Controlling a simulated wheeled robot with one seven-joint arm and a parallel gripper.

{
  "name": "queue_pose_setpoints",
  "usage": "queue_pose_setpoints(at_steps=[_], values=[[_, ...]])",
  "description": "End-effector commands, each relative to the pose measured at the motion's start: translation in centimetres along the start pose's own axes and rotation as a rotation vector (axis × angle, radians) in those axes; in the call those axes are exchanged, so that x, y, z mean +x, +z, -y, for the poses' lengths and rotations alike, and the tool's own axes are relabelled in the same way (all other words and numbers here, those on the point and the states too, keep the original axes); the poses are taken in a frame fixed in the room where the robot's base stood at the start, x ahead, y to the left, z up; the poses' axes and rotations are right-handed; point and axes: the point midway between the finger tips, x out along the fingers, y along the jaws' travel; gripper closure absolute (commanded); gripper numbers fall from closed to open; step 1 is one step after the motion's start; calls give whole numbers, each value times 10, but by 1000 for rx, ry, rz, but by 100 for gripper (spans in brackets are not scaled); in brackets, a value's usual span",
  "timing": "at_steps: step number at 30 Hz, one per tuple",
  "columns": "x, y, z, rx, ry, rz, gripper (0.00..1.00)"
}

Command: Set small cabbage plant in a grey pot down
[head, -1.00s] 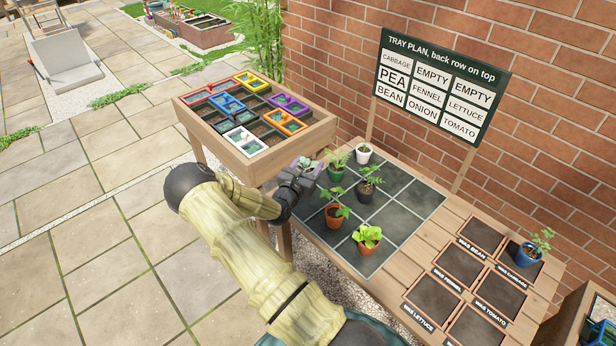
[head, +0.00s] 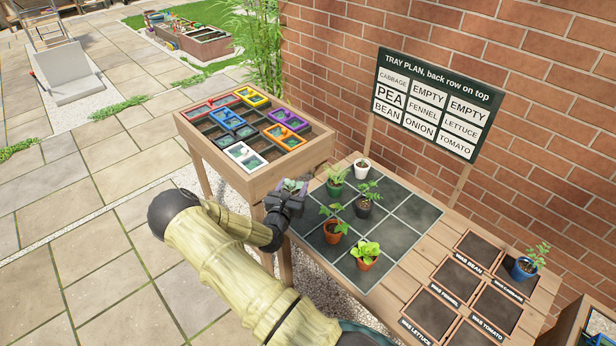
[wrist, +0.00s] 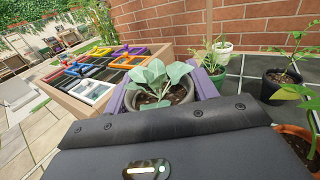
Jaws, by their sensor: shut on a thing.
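My gripper (head: 290,187) is shut on the grey pot (wrist: 163,112) of the small cabbage plant (wrist: 158,80). The wrist view shows its broad grey-green leaves, with purple fingers on both sides of the pot. The plant looks upright. In the head view the gripper is at the left edge of the dark tiled tray (head: 398,243), in front of the raised wooden box; most of the pot is hidden there. The sign (head: 433,102) puts cabbage at the left of the top row, above pea and bean.
On the tray stand a white pot (head: 361,172), a green pot (head: 335,188), a dark pot (head: 363,209), a terracotta pot (head: 333,236) and an orange pot (head: 366,264). The tray's right tiles are bare. A blue pot (head: 522,269) stands among labelled squares. The wooden box (head: 255,175) holds coloured frames.

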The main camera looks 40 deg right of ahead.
Motion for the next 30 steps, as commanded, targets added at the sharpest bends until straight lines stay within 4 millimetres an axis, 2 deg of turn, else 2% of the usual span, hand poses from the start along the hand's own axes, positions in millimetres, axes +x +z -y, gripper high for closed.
queue_pose_setpoints(at_steps=[1,9,13,18,23,30], values=[[-17,12,-11,-8,55,-3,68],[-110,23,-57,-11,392,-3,68],[-158,29,-70,-11,566,-4,68],[-214,38,-77,-8,776,-3,68],[-241,39,-77,-4,877,0,68],[-245,36,-77,1,890,1,68]])
